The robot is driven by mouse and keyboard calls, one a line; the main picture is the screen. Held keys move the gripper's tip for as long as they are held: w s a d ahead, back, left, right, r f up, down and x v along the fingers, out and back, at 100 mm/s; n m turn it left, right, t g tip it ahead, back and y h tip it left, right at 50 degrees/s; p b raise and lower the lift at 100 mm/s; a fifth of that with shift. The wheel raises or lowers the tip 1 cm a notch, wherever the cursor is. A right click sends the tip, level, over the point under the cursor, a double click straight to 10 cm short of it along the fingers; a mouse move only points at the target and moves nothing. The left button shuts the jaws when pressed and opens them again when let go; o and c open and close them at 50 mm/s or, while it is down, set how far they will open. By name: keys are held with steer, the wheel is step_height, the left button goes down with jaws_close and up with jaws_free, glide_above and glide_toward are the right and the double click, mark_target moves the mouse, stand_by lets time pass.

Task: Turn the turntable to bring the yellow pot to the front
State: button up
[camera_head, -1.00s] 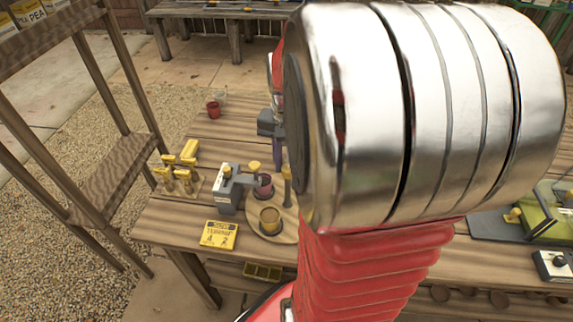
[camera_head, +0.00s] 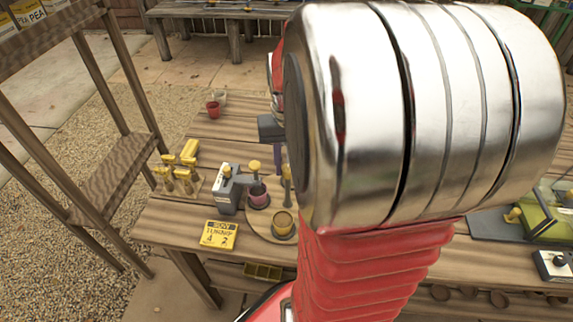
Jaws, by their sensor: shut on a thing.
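The round wooden turntable (camera_head: 260,224) sits on the bench, its right part hidden behind my arm. The yellow pot (camera_head: 283,224) stands on a dark saucer at its front right, close to my arm. A pinkish-purple pot (camera_head: 258,197) stands further left and back, by the grey device's arm. An upright post (camera_head: 287,186) with a yellowish top rises behind the yellow pot. My gripper (camera_head: 278,157) is above and behind the turntable, partly hidden by my arm. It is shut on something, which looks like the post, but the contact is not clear.
A grey device (camera_head: 227,190) with yellow knobs stands at the turntable's left edge. A yellow sign (camera_head: 219,234) lies in front of it, and a rack of yellow pieces (camera_head: 180,178) stands further left. A red cup (camera_head: 213,108) is at the back. Bench space around the cup is clear.

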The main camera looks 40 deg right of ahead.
steer(key=shift+s+f, duration=0.2)
steer(key=o, duration=1.1)
steer(key=shift+w+r, duration=0.1)
steer(key=shift+r, duration=0.05)
steer(key=shift+c, duration=0.2)
step_height(320, 180, up, 14)
steer(key=shift+w, duration=0.1)
